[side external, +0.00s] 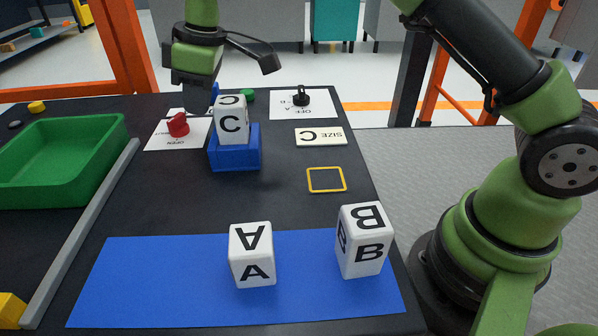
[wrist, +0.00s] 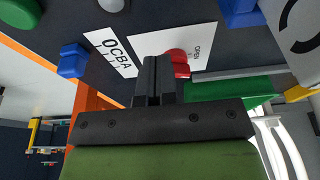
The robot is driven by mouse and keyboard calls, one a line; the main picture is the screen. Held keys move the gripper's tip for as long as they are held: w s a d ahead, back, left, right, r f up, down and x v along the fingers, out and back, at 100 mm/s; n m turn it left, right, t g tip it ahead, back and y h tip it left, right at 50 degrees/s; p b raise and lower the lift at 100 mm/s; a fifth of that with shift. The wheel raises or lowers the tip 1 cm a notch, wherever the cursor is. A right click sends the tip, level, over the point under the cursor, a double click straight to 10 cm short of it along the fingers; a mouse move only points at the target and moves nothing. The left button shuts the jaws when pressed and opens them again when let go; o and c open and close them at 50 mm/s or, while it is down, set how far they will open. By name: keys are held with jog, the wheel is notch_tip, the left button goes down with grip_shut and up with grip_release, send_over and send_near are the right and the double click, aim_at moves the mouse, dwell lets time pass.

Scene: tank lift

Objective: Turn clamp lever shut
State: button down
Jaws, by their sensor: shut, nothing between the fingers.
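The red clamp lever (side external: 178,124) sits on a white card (side external: 160,139) marked OPEN, left of the blue clamp block (side external: 235,150). A white block C (side external: 232,121) stands upright in the blue clamp block. My gripper (side external: 193,106) is above and behind the lever in the side view. In the wrist view my gripper (wrist: 152,62) is shut and empty, its fingertips close beside the red lever (wrist: 180,62). I cannot tell whether they touch. The fingers partly hide the lever and its card (wrist: 205,40) in the wrist view.
A black knob (side external: 300,97) stands on a card at the back right. A SIZE C card (side external: 320,136) and a yellow outline (side external: 326,180) lie right of the clamp. Blocks A (side external: 251,254) and B (side external: 363,241) stand on the blue mat (side external: 150,285). A green tray (side external: 60,165) is left.

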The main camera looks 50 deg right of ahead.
jog(key=shift+f, duration=0.55)
